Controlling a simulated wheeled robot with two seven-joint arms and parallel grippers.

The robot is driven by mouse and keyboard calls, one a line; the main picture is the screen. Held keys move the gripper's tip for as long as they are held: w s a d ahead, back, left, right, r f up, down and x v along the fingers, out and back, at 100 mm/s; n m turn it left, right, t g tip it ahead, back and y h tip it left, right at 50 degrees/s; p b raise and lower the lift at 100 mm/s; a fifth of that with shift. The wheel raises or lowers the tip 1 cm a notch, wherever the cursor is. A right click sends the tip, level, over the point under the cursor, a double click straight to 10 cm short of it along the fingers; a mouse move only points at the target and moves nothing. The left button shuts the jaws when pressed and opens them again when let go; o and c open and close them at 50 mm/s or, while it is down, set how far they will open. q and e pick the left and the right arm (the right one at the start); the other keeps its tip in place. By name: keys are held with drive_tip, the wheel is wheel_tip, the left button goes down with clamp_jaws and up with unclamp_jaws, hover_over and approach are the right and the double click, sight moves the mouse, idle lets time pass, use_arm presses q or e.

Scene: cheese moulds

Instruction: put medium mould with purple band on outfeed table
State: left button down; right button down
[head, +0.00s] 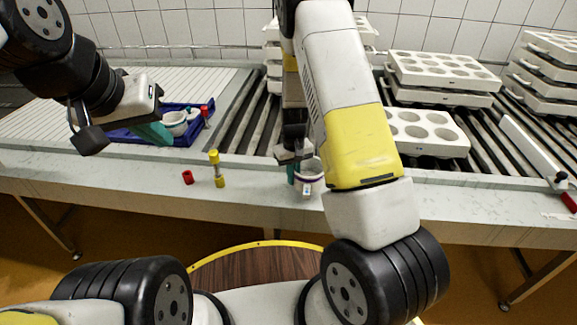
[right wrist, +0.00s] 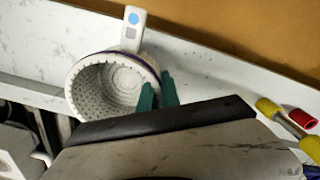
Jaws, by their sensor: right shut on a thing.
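The white mould with a purple band (head: 310,186) is at the front ledge of the conveyor in the head view. My right gripper (head: 294,172) is shut on its wall. In the right wrist view the mould (right wrist: 118,88) shows its open, studded inside, a purple rim line and a tab with a blue dot. The teal fingers (right wrist: 157,95) grip its side. I cannot tell whether it touches the ledge. My left gripper (head: 150,132) hangs over the blue crate (head: 122,137) at the left; a teal finger shows, but its opening is unclear.
White moulds (head: 174,122) sit in the blue crate. A red cylinder (head: 188,177) and yellow pieces (head: 219,181) stand on the ledge left of the mould. Stacked white mould trays (head: 440,75) stand on the rollers. The ribbed white surface (head: 35,120) at left is largely bare.

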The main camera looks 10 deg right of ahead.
drive_tip(key=shift+d, duration=0.3)
drive_tip(key=shift+f, duration=1.8)
drive_tip(key=shift+f, duration=0.15)
drive_tip(key=c, duration=1.6)
unclamp_jaws()
drive_tip(key=shift+o, duration=0.2)
